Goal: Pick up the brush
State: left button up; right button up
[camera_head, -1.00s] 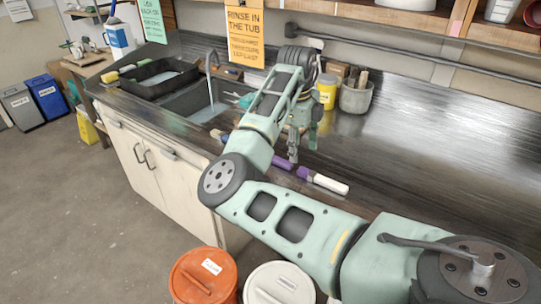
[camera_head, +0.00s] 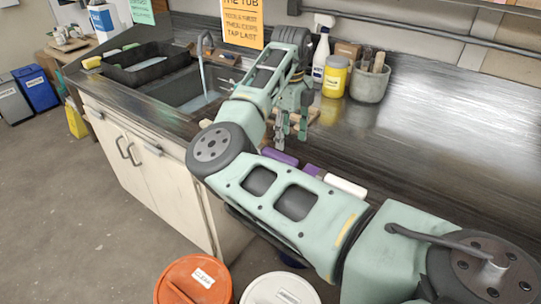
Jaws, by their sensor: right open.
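My right gripper (camera_head: 291,138) hangs over the counter with its fingers pointing down and apart, empty. Just below and in front of it lies a purple piece (camera_head: 280,158), partly hidden by my right arm. Beside that, to the right, lies an item with a purple end (camera_head: 312,169) and a white body (camera_head: 346,186), its near side covered by my forearm. Tan, wooden-looking pieces (camera_head: 313,114) show behind the fingers. I cannot tell for sure which of these is the brush. My left gripper is out of view.
A yellow jar (camera_head: 335,77), a white spray bottle (camera_head: 320,55) and a grey pot (camera_head: 369,82) of tools stand behind the gripper. A sink (camera_head: 195,92) and black tray (camera_head: 148,66) are left. The counter's right side (camera_head: 450,125) is clear. Lidded buckets (camera_head: 193,282) stand in front.

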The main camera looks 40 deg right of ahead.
aim_at(286, 157)
jog(key=shift+s+a+f, duration=0.2)
jog(key=shift+f, duration=0.6)
notch_tip(286, 157, down, 5)
jog(key=shift+f+p, duration=0.1)
jog(key=shift+p, duration=0.55)
jog(key=shift+c, duration=0.4)
grip_shut()
